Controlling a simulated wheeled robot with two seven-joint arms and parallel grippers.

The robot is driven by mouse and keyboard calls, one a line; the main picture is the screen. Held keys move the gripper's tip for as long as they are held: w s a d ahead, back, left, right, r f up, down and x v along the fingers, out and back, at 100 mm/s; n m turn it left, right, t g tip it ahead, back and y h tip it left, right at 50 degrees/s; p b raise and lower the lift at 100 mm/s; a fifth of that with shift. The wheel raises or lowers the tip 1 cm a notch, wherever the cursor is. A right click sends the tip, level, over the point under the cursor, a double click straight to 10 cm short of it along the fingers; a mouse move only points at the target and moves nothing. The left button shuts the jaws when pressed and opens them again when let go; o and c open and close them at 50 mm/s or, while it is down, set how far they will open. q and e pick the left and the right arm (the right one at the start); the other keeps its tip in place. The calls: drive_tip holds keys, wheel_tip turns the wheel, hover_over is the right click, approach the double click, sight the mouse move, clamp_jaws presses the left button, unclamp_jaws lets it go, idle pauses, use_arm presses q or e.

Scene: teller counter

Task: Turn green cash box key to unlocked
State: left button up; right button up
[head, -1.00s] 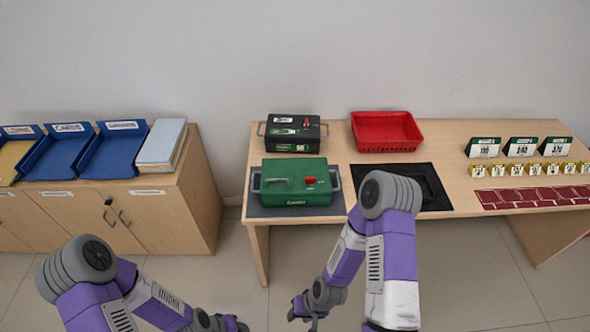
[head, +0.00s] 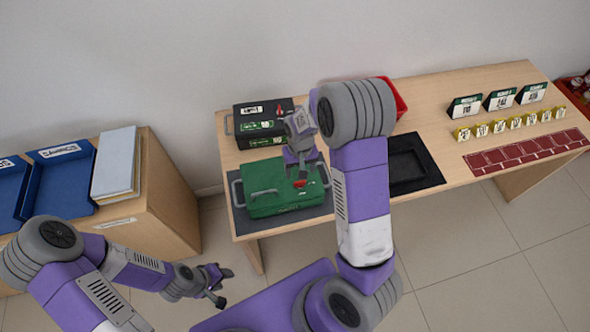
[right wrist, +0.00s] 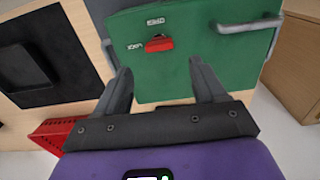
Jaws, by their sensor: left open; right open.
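The green cash box (head: 278,198) sits on a dark mat near the left front of the counter, with a grey handle on its lid. Its red key (right wrist: 158,43) is on the lid between two small white labels in the right wrist view; the label beside the key's left end seems to read LOCK. My right gripper (right wrist: 161,85) is open and empty, with its fingers reaching toward the box's edge and the key ahead between them. In the head view it hovers over the box's right part. My left gripper (head: 222,287) is open and empty, low in front of the counter.
A black cash box (head: 262,122) stands behind the green one. A red tray (head: 401,100) is partly hidden by my right arm. A black mat (head: 432,172) lies to the right. A side cabinet (head: 165,205) with blue trays stands at the left.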

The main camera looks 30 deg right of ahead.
sight(300, 182)
drive_tip(key=f, duration=0.5)
drive_tip(key=shift+s+f, duration=0.25)
drive_tip(key=shift+s, duration=0.05)
drive_tip(key=shift+f+b, duration=0.3)
drive_tip(key=shift+f, duration=0.35)
drive_tip(key=c, duration=1.1)
drive_tip(key=shift+o, duration=0.2)
